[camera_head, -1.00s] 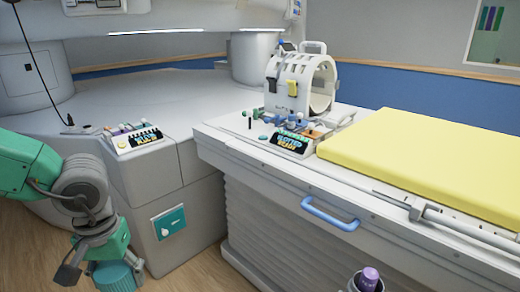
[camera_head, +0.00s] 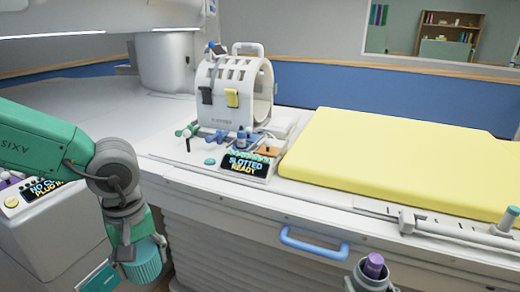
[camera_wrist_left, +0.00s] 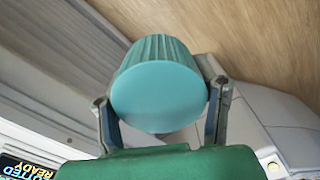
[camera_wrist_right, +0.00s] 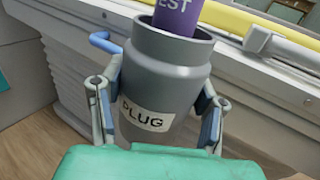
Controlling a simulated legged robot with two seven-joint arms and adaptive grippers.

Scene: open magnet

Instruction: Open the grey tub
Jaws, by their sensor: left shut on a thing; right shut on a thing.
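The grey tub (camera_wrist_right: 165,75), labelled PLUG, is between the fingers of my right gripper (camera_wrist_right: 160,110), which is shut on it. The tub is open at the top, and a purple cylinder with "EST" visible (camera_wrist_right: 177,18) stands up out of its mouth. In the head view the purple top (camera_head: 373,265) and the tub's rim show at the bottom edge. My left gripper (camera_head: 140,262) is shut on a ribbed teal lid (camera_wrist_left: 158,90), held off to the left, apart from the tub. The lid's far side is hidden.
A table with a yellow pad (camera_head: 390,155) and a blue handle (camera_head: 313,242) stands ahead. A white coil (camera_head: 235,92) and a panel reading SLOTTED READY (camera_head: 245,165) are on it. A second panel (camera_head: 45,190) is at the left, partly behind my left arm.

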